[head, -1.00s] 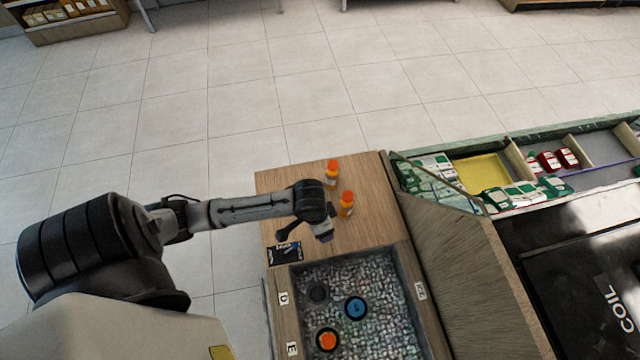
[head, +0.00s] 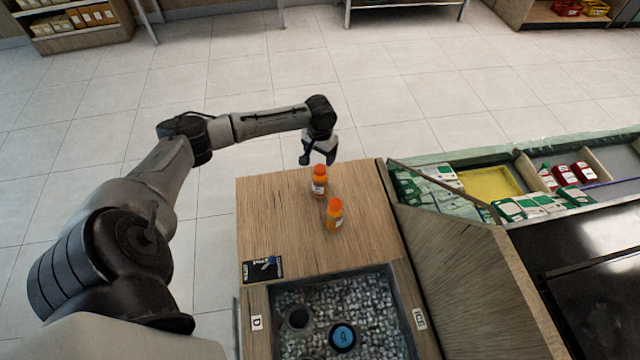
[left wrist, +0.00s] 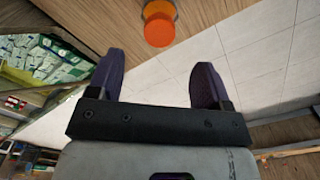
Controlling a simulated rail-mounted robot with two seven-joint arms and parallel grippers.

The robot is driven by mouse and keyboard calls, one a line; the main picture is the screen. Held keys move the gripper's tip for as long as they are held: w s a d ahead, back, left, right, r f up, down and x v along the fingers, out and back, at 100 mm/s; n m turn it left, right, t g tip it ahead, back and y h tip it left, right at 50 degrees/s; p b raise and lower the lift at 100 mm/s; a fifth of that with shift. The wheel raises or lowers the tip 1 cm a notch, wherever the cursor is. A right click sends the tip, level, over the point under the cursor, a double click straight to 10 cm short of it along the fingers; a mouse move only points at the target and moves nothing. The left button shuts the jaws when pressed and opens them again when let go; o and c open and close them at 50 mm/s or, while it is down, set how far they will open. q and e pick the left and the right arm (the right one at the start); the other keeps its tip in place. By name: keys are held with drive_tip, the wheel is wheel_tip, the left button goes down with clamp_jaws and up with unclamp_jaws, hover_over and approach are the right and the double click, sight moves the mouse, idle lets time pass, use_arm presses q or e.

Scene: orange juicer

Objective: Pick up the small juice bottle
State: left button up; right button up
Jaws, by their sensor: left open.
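Two small orange juice bottles with orange caps stand upright on the wooden counter. The farther bottle (head: 319,184) is near the counter's back edge, and the nearer bottle (head: 334,216) is a little to its right and closer to me. My left gripper (head: 318,160) is just above and behind the farther bottle in the head view. In the left wrist view the open, empty jaws (left wrist: 157,80) have an orange cap (left wrist: 159,30) beyond their tips, apart from them. I cannot tell for sure which bottle that cap belongs to. My right gripper is not in view.
The wooden counter (head: 275,215) has clear room left of the bottles and a black card (head: 262,269) near its left edge. An ice bin (head: 300,345) with a blue-capped item (head: 342,337) lies in front. A slanted wooden panel (head: 470,275) rises at right.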

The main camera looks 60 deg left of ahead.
sight(320, 169)
use_arm(q)
drive_tip(key=shift+f+b, duration=0.5)
drive_tip(key=shift+f, duration=3.45)
drive_tip(key=shift+c, duration=0.5)
clamp_jaws()
